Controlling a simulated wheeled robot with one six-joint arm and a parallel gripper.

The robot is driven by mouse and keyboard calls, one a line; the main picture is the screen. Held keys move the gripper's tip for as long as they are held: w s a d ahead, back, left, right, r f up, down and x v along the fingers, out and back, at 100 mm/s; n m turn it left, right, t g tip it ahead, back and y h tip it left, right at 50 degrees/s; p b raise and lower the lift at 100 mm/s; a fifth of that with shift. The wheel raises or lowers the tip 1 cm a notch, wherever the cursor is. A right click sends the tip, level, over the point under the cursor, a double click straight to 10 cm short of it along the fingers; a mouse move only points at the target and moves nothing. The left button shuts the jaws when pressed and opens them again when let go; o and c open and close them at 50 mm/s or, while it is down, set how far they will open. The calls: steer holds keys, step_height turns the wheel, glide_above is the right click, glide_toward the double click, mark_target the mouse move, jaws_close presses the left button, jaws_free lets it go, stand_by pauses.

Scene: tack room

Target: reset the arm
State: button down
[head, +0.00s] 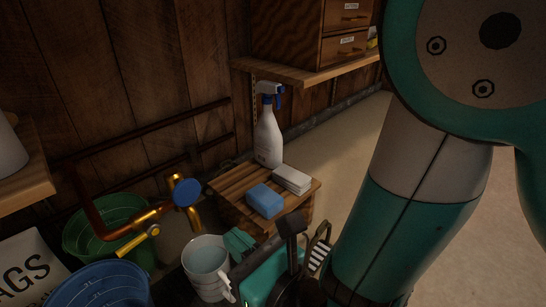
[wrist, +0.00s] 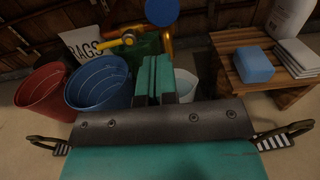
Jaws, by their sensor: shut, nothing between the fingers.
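My arm comes down the right side of the head view. My gripper (head: 239,242) is low in front of the wooden crate, beside the white bucket (head: 206,262). In the wrist view my gripper (wrist: 154,78) shows its two teal fingers side by side, shut with nothing between them. The white bucket (wrist: 186,84) is partly hidden behind the fingers there. I cannot tell whether the fingers touch the bucket.
A slatted crate (head: 228,187) bears a blue sponge (head: 264,201), folded cloths (head: 292,179) and a spray bottle (head: 268,140). Blue (head: 95,285) and green (head: 85,235) buckets stand left under a brass tap (head: 150,218). A red bucket (wrist: 42,92) is far left. Floor is clear at right.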

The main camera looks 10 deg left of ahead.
steer(key=w+d+r+n+g+h+p, duration=0.2)
steer(key=d+r+n+g+p, duration=0.15)
steer(key=r+n+p, duration=0.6)
steer(key=w+d+r+n+g+h+p, duration=0.15)
steer(key=d+r+n+p, duration=0.25)
steer(key=r+n+p, duration=0.55)
steer(key=s+d+r+n+g+h+p, duration=0.35)
steer(key=d+r+n+p, duration=0.2)
steer(key=d+r, duration=0.35)
steer(key=s+d+r+n+g+h+p, duration=0.25)
steer(key=s+d+r+n+p, duration=0.25)
steer(key=d+r+n, duration=0.4)
step_height(320, 180, up, 38)
steer(key=m+h+p, duration=0.1)
steer(key=p, duration=3.6)
steer(key=shift+a+r+t, duration=0.25)
steer(key=shift+a+t, duration=0.05)
steer(key=shift+m, duration=0.25)
